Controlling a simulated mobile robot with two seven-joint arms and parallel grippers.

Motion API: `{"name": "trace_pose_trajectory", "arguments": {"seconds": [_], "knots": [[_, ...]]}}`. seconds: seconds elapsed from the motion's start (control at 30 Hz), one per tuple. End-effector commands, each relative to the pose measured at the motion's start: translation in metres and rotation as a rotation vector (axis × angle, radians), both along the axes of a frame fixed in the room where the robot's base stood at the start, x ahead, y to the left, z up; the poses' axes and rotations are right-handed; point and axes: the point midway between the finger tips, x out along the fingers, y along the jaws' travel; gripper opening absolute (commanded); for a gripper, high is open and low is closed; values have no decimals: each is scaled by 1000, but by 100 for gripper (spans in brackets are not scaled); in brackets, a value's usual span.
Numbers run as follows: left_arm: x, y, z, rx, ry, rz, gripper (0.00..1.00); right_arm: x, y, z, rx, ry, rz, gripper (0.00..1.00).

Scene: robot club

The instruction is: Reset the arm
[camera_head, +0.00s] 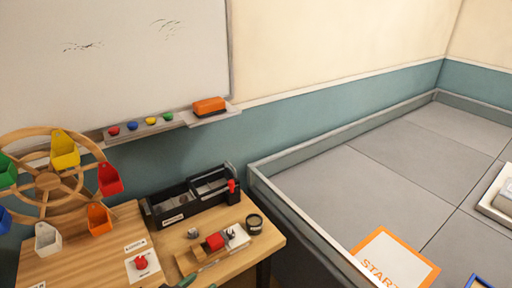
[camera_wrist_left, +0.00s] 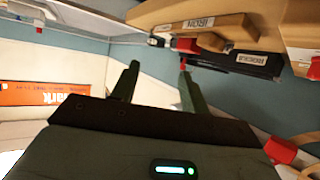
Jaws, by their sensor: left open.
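My left gripper (camera_head: 195,285) barely shows at the bottom edge of the head view, where only the dark green finger tips come in, over or in front of the wooden table (camera_head: 225,265). In the left wrist view my left gripper (camera_wrist_left: 158,68) has its two fingers apart, with nothing between them. The rest of the left arm is out of the head view. My right gripper is in neither view.
The table bears a wooden wheel (camera_head: 48,180) with coloured buckets, a black organizer (camera_head: 170,210), a red button (camera_head: 141,262), a red block (camera_head: 215,241) and a dark round container (camera_head: 254,223). A low-walled grey arena (camera_head: 370,185) lies at right. A whiteboard (camera_head: 115,60) hangs behind.

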Motion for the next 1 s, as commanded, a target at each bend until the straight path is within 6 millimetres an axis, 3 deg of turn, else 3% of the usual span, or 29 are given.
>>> {"name": "trace_pose_trajectory", "arguments": {"seconds": [0.27,0.4,0.6,0.73,1.0], "knots": [[-62,26,-69,19,119,116,45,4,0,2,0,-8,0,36],[-111,44,-109,49,198,186,45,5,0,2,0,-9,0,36],[-167,63,-141,94,277,248,45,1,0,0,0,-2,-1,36],[-178,67,-147,106,292,258,45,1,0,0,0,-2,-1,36],[-179,67,-147,106,292,259,45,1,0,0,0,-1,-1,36]]}}
